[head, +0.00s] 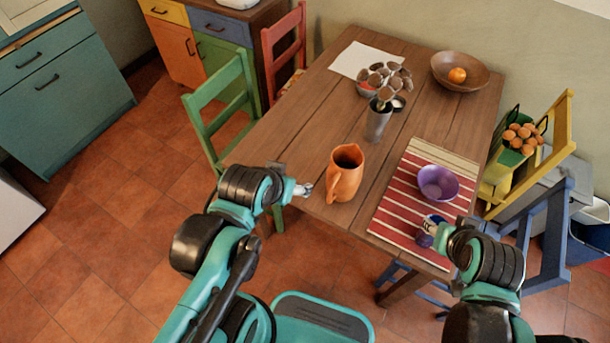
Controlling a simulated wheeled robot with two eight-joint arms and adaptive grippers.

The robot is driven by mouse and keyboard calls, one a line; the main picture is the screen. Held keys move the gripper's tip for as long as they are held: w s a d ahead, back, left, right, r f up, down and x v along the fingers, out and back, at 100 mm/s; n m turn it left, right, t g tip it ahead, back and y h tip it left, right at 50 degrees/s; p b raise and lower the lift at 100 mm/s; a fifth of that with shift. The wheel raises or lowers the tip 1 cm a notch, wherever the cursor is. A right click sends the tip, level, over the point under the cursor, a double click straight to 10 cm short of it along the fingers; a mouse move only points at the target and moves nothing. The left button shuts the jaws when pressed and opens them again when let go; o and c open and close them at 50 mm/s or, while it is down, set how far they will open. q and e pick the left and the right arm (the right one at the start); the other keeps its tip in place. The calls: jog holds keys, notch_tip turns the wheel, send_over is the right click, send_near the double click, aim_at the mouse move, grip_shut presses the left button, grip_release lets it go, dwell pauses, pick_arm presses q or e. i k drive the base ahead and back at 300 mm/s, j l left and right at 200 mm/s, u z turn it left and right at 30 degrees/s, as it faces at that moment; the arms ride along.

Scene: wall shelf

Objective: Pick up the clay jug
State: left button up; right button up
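The orange clay jug (345,175) stands upright near the front edge of the wooden table, its dark mouth facing up and its handle toward the front left. My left gripper (304,189) is just left of the jug at the table's edge, with a small gap between them. It is too small in view to tell if its fingers are open. My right arm ends at the front of the striped placemat, beside a small blue-and-white item (433,222). My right gripper's fingers cannot be made out there, and contact with that item is unclear.
A purple bowl (438,183) sits on the red striped placemat (398,200). A grey metal vase (377,122) stands behind the jug. A wooden bowl with an orange fruit (457,75) is at the back right. A green chair (225,115) stands at the table's left side.

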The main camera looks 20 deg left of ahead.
aim_at(344, 170)
jog(key=u, duration=0.25)
jog(key=k+j+u, duration=0.1)
jog(key=j+u, duration=0.35)
jog(key=j, duration=0.6)
